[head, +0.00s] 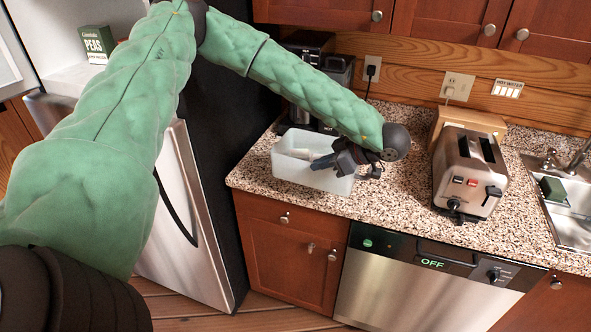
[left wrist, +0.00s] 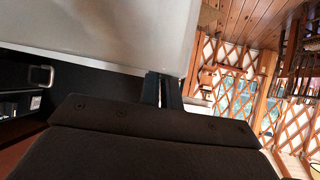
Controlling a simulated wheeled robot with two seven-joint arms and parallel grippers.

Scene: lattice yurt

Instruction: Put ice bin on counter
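The ice bin (head: 285,167) is a pale, translucent, open-topped box at the left end of the speckled counter (head: 395,195), near its front edge. It looks upright and at counter level; I cannot tell whether its base rests fully on the surface. My left gripper (head: 335,160) reaches down to the bin's right side, its fingers at the bin's wall. In the left wrist view the bin's pale wall (left wrist: 110,35) fills the upper left, and the dark fingers (left wrist: 162,90) are close together on its lower edge. My right gripper is not in view.
A toaster (head: 467,170) stands right of the bin, with the sink (head: 575,215) beyond it. A black coffee maker (head: 308,60) stands behind the bin. The open fridge (head: 75,85) with a green peas box (head: 97,45) is at left. Counter between bin and toaster is clear.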

